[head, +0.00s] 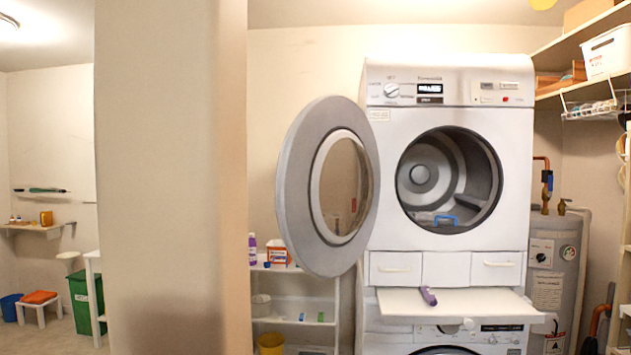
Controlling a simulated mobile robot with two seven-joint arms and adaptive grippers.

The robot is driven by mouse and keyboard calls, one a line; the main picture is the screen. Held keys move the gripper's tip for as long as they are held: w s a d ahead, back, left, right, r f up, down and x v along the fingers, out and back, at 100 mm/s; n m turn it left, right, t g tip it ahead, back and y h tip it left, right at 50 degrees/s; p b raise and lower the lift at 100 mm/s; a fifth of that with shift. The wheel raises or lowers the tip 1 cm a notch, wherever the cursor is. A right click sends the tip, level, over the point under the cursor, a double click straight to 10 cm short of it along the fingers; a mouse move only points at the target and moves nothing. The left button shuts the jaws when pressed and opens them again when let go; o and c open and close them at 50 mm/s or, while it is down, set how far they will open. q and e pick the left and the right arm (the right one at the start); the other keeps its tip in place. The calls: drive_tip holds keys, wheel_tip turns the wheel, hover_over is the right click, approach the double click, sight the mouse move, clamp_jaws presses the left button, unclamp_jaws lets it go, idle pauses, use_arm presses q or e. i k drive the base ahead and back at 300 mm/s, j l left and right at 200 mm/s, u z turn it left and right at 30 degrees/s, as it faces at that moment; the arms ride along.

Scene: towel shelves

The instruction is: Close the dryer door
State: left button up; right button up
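The dryer (385,225) is a white front-loading machine stacked above another white machine. Its round grey door (299,196) with a glass window stands wide open, swung out to the left on the left side of the opening. The drum opening (420,172) is uncovered, and a small blue item (446,220) shows at its bottom. Neither of my grippers is in view.
A pull-out white shelf (460,306) sticks out below the dryer with a purple item (428,296) on it. A beige wall edge (170,180) stands close at left. A water heater (556,260) and wall shelves (575,45) are at right. A low white rack (290,300) stands left of the machines.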

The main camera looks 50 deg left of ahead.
sight(338, 116)
drive_tip(key=k+j, duration=0.3)
drive_tip(key=k, duration=0.15)
drive_tip(key=k+j, duration=0.4)
drive_tip(key=j, duration=0.25)
drive_tip(key=k+j, duration=0.15)
drive_tip(key=j, duration=0.2)
drive_tip(key=k+j+u, duration=0.1)
drive_tip(key=j, duration=0.9)
drive_tip(key=i+j, duration=0.1)
drive_tip(key=j, duration=0.6)
drive_tip(key=i+j, duration=0.1)
drive_tip(key=j, duration=0.55)
